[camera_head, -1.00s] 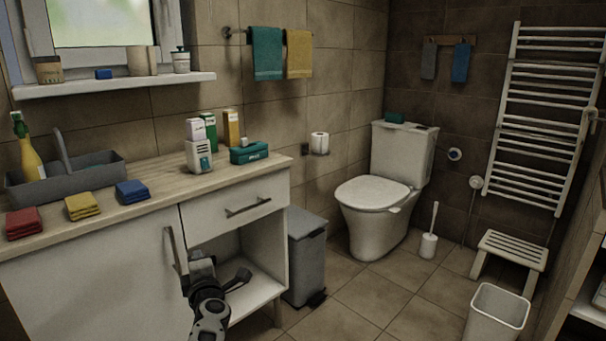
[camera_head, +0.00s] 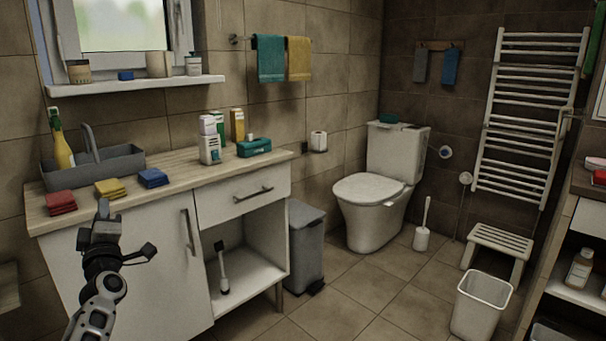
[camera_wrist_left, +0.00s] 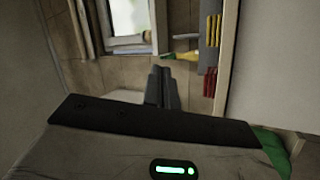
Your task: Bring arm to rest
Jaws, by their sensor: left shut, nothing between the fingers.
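My left gripper (camera_head: 102,210) is raised in front of the white cabinet (camera_head: 150,255), at the lower left of the head view. In the left wrist view its two fingers (camera_wrist_left: 161,88) are together and hold nothing. The gripper appears apart from the cabinet door handle (camera_head: 188,232), which is to its right. My right gripper is not in view.
The counter (camera_head: 185,184) holds red (camera_head: 61,203), yellow (camera_head: 110,188) and blue (camera_head: 153,178) cloths, a grey caddy (camera_head: 110,166) and several bottles and boxes. A brush (camera_head: 223,272) stands in the open cubby. A grey bin (camera_head: 306,245) stands right of the cabinet.

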